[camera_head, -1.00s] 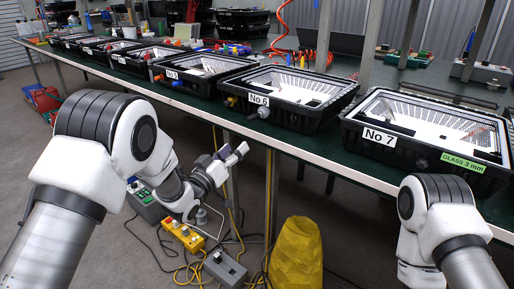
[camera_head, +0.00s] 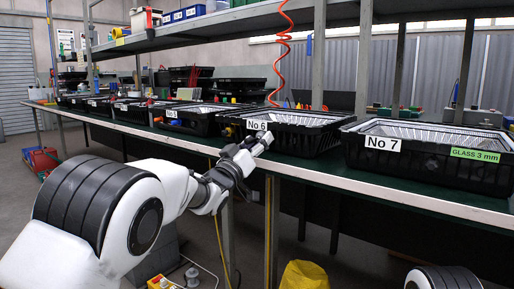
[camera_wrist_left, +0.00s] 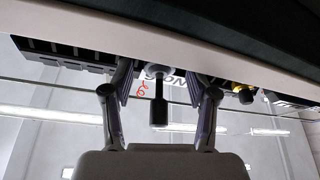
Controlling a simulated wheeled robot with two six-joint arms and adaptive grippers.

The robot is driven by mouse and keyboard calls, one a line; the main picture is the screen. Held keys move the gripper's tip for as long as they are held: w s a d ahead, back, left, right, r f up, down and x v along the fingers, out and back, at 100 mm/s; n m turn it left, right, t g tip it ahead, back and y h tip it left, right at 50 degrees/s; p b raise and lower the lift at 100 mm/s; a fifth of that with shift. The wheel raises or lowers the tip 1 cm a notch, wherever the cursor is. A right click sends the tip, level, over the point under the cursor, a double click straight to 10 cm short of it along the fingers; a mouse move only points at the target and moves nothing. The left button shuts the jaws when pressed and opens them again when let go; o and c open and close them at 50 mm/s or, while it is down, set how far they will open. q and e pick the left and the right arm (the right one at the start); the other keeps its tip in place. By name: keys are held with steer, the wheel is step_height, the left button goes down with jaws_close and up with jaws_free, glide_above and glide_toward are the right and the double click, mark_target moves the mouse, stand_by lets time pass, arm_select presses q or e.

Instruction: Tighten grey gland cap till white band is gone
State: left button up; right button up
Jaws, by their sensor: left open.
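The No 6 housing (camera_head: 310,140) is a black box at the table's front edge, its label facing me. My left gripper (camera_head: 256,143) is just in front of its front wall, below the label. In the left wrist view the gripper (camera_wrist_left: 161,82) is open, a finger on either side of a dark grey gland cap (camera_wrist_left: 160,72) with a dark stub (camera_wrist_left: 160,112). Gaps show between cap and fingers. In the head view the gripper hides the cap. I cannot make out a white band. My right gripper is out of view.
A yellow gland (camera_wrist_left: 243,93) sits beside the grey one in the left wrist view. The No 7 housing (camera_head: 425,165) stands to the right, more housings to the left. The table edge (camera_head: 400,188) runs below, and a shelf (camera_head: 230,22) hangs above.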

arm_select(q)
jaws_close()
steer(key=shift+r, duration=0.1)
steer(key=m+h+p, duration=0.1)
steer(key=m+p, duration=0.1)
steer(key=m+g+h+p, duration=0.1)
steer(key=m+p, duration=0.1)
steer(key=m, duration=0.1)
steer(key=shift+w+r, duration=0.15)
steer(key=shift+a+m+g+h+p, duration=0.1)
steer(key=shift+m+g+h+p, duration=0.55)
steer(key=shift+m, duration=0.7)
steer(key=shift+m+g+h+p, duration=0.5)
steer(key=shift+m+p, duration=0.2)
steer(key=shift+m, duration=0.65)
steer(key=shift+f, duration=0.2)
jaws_free()
